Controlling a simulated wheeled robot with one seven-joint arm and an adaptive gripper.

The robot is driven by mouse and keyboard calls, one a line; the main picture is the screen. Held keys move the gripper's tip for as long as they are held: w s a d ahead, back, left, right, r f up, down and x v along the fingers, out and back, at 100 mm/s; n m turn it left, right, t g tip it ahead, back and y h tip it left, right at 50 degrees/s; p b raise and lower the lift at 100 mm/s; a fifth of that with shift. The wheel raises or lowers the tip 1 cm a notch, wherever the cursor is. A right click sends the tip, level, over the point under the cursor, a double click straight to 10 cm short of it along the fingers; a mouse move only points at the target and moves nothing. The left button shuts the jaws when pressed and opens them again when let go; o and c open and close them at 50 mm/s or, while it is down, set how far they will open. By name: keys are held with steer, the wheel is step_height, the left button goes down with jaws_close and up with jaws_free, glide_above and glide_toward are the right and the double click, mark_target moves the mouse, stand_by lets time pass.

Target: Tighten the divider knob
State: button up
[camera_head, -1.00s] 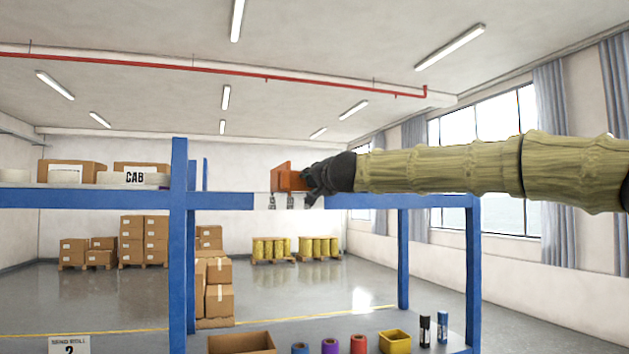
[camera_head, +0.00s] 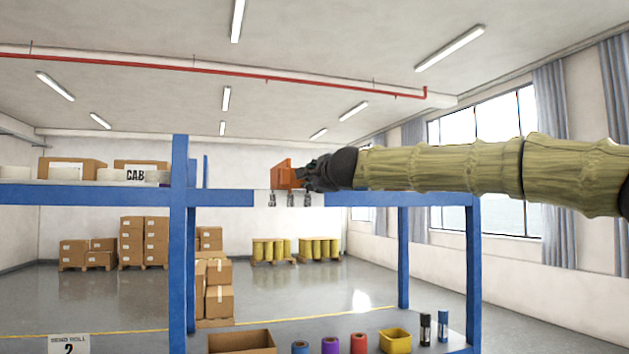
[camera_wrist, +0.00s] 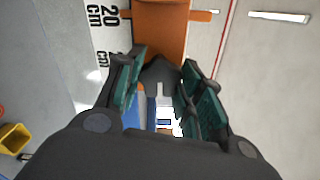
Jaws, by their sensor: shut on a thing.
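The divider is an orange upright piece (camera_head: 284,175) on the upper blue shelf; in the wrist view its orange face (camera_wrist: 160,32) fills the top middle. A dark rounded knob (camera_wrist: 160,72) shows just below the orange face in the wrist view, between my fingers. My gripper (camera_head: 302,174) reaches in from the right at shelf height, next to the divider's right side. In the wrist view my gripper (camera_wrist: 163,88) has its green-padded fingers on both sides of the knob, shut on it. The head view hides the knob behind the fingers.
The blue shelf beam (camera_head: 228,199) runs below the divider, with small metal hooks (camera_head: 290,199) hanging from it. A blue post (camera_head: 179,240) stands to the left. Boxes (camera_head: 72,170) sit on the upper shelf's left part. A scale strip (camera_wrist: 105,40) lies beside the divider.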

steer(key=shift+f+m, duration=0.1)
steer(key=shift+m, duration=0.3)
steer(key=o, duration=1)
steer(key=v, duration=1.2)
steer(key=shift+d, duration=0.1)
